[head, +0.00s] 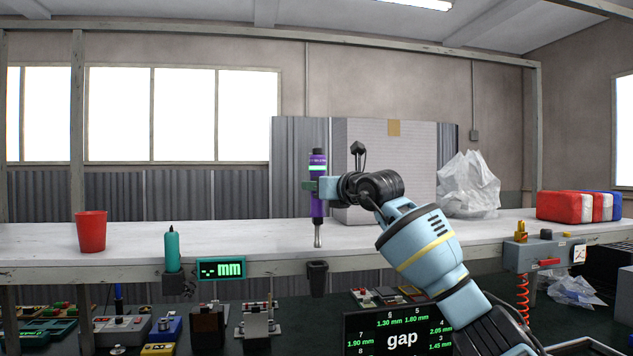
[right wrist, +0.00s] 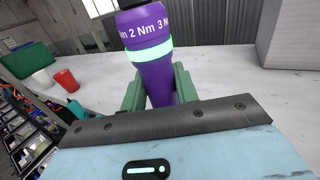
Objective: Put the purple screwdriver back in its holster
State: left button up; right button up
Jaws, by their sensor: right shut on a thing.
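The purple screwdriver (head: 317,176) has a black cap, a pale green band and a metal bit pointing down. My right gripper (head: 318,187) is shut on its purple body and holds it upright. In the right wrist view the screwdriver (right wrist: 158,70) stands between the green fingers of my right gripper (right wrist: 160,92). A dark holster (head: 317,278) hangs at the table's front edge. The bit tip is above the holster in the head view, with a gap between them. A teal screwdriver (head: 172,250) sits in another holder at the edge. My left gripper is not in view.
A red cup (head: 91,232) stands on the white table (head: 130,246) at left. A green display (head: 221,269) is on the front edge. A clear plastic bag (head: 468,187) and red-white-blue packs (head: 578,206) are at right. A dark screen (head: 398,333) is low in front.

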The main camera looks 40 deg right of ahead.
aim_at(322, 202)
jog(key=shift+f+b, duration=0.4)
jog(key=shift+f, duration=1.5)
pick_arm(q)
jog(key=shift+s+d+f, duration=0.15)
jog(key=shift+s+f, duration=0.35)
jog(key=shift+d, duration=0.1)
pick_arm(e)
jog(key=shift+s, duration=0.1)
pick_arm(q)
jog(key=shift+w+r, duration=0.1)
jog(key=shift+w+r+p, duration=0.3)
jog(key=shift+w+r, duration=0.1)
